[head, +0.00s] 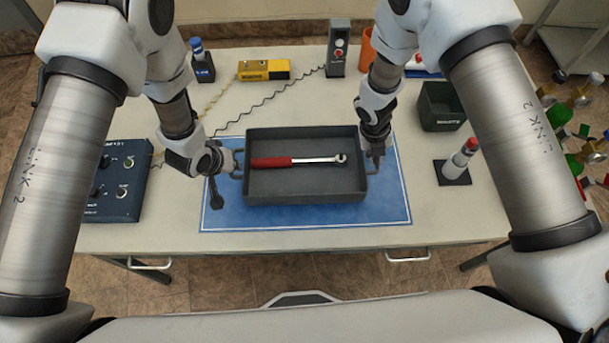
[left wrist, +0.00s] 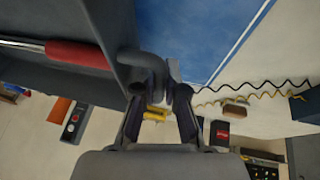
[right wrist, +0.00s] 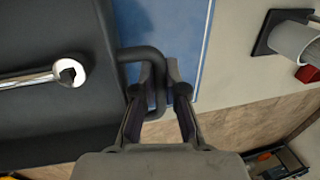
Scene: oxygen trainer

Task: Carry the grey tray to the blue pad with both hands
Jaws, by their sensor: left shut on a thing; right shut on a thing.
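The grey tray (head: 305,140) is over the blue pad (head: 305,213) in the middle of the table, with a red-handled wrench (head: 290,161) lying in it. I cannot tell if the tray touches the pad. My left gripper (head: 221,172) is shut on the tray's left handle, which shows in the left wrist view (left wrist: 148,62). My right gripper (head: 375,160) is shut on the tray's right handle, which shows in the right wrist view (right wrist: 142,52). The tray looks level. The pad shows in front of it and at both sides.
A blue control box (head: 118,180) is left of the pad. A dark bin (head: 440,106) and a grey cylinder with a red cap (head: 457,164) stand at right. A yellow device (head: 264,70) and a grey switch box (head: 338,48) stand at the back. Coiled cables run behind the tray.

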